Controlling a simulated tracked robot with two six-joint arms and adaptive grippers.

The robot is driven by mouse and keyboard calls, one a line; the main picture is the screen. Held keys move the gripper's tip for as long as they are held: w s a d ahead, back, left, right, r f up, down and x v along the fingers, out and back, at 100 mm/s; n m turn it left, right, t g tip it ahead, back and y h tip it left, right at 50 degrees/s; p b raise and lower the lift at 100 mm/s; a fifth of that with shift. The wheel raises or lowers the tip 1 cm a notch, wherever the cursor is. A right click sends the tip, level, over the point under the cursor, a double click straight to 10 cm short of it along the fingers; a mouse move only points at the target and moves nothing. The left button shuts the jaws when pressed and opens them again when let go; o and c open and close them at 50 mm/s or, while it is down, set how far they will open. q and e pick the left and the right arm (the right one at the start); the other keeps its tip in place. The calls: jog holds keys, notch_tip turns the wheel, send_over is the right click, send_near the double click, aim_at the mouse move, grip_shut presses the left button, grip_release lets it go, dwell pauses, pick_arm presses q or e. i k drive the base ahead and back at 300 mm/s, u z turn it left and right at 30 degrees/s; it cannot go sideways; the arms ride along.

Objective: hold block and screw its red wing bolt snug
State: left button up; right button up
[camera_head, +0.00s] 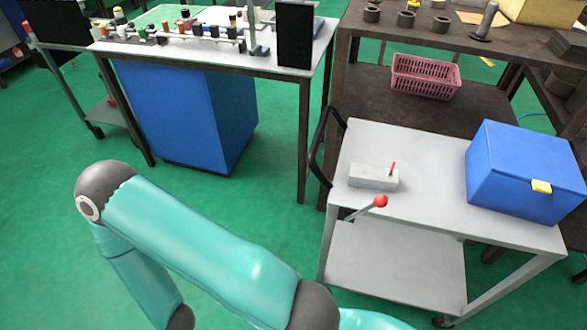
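A pale grey block (368,178) lies on the top of a light grey cart (425,203), near its left side. A small red upright piece (392,168), which looks like the wing bolt, stands at the block's right end. How far it is screwed in is too small to tell. A red ball knob (380,201) on a grey stem shows in front of the block, by the cart's front edge. Neither of my grippers is in view. One teal arm of mine crosses the lower left and does not touch the block.
A blue box (528,172) with a yellow latch stands on the cart's right. A black handle (322,150) rises at its left. A pink basket (425,77) sits on a dark bench behind. The cart top between block and box is clear.

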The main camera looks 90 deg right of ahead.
aim_at(390, 174)
jog(key=u, duration=0.55)
jog(key=i, duration=0.2)
jog(key=z, duration=2.3)
jog(key=i, duration=0.25)
jog(key=z, duration=2.55)
jog(key=i, duration=0.15)
jog(key=z, duration=2.1)
jog(key=k, duration=0.5)
jog(key=z, duration=0.3)
